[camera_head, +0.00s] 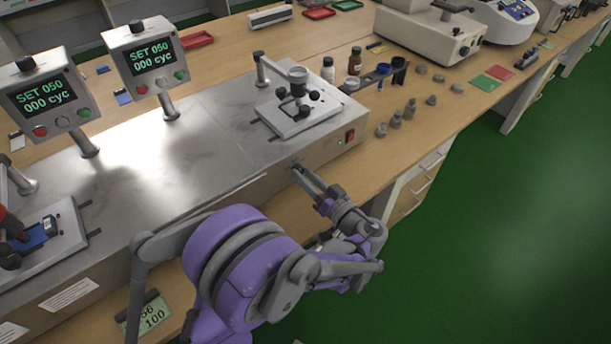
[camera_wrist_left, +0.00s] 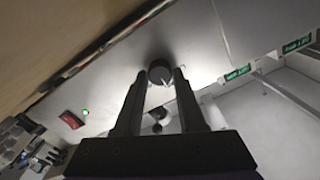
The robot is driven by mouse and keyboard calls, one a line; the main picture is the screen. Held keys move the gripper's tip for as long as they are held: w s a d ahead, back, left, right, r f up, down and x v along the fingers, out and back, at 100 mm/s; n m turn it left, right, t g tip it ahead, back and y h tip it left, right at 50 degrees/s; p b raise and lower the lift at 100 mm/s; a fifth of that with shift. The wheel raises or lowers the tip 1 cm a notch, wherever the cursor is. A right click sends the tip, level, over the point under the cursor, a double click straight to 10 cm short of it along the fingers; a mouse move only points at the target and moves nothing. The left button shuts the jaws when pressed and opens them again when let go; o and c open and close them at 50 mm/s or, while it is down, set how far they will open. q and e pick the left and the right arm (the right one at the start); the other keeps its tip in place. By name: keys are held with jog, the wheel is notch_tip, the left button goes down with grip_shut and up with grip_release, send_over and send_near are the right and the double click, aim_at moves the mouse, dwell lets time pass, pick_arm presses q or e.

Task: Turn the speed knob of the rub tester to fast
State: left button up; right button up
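The rub tester (camera_head: 215,130) is a long metal-topped machine on the bench. In the head view my left gripper (camera_head: 299,172) reaches its front panel, left of the red switch, and covers the speed knob there. In the left wrist view the round dark knob (camera_wrist_left: 160,71) with a pale pointer mark lies between the two fingertips. The fingers stand apart, one on each side of the knob, with what looks like a narrow gap. I cannot read any speed marks. My right gripper is not in view.
The red switch (camera_head: 350,136) with a green light sits right of the knob. Two displays (camera_head: 147,57) on posts read SET 050, 000 cyc. Bottles (camera_head: 354,62) and several small grey weights (camera_head: 396,119) stand on the bench to the right. Green floor lies in front.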

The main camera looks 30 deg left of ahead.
pick_arm(q)
grip_shut()
jog(key=m, duration=0.5)
jog(key=shift+m+b, duration=0.3)
jog(key=shift+m, duration=0.1)
jog(key=m, duration=0.5)
jog(key=shift+m+b, duration=0.3)
jog(key=shift+m, duration=0.4)
jog(key=o, duration=0.6)
grip_release()
